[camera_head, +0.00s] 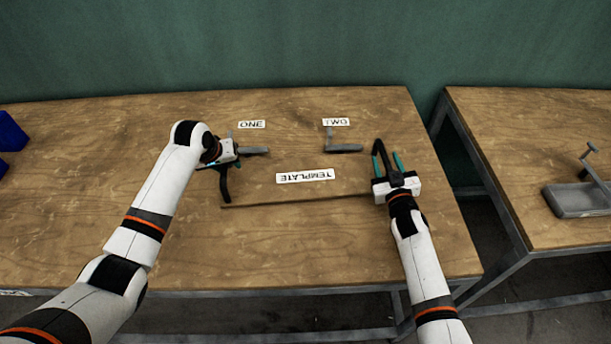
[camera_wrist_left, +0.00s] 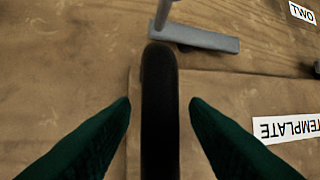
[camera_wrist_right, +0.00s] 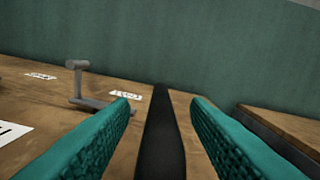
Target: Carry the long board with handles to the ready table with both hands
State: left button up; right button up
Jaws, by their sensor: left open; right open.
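The long board (camera_head: 268,194) lies flat on the middle table, carrying a white TEMPLATE label (camera_head: 305,176). It has a black handle at each end. My left gripper (camera_head: 221,167) is open at the left handle (camera_head: 225,187); in the left wrist view this handle (camera_wrist_left: 160,125) runs between the two apart fingers. My right gripper (camera_head: 386,158) is open at the right handle (camera_head: 379,148); in the right wrist view this handle (camera_wrist_right: 160,140) stands between the fingers, with gaps on both sides. My left gripper partly hides its handle in the head view.
Grey fixtures stand behind the board near the ONE (camera_head: 252,124) and TWO (camera_head: 336,122) labels. A second wooden table (camera_head: 530,130) is on the right, across a gap, with a grey tray (camera_head: 580,201). Blue bins (camera_head: 12,133) sit at the far left.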

pick_arm(q)
jog(key=shift+w+f, duration=0.2)
jog(key=shift+f, duration=0.2)
pick_arm(e)
jog(key=shift+w+a, duration=0.1)
jog(key=shift+w, duration=0.35)
pick_arm(q)
grip_shut()
pick_arm(e)
grip_shut()
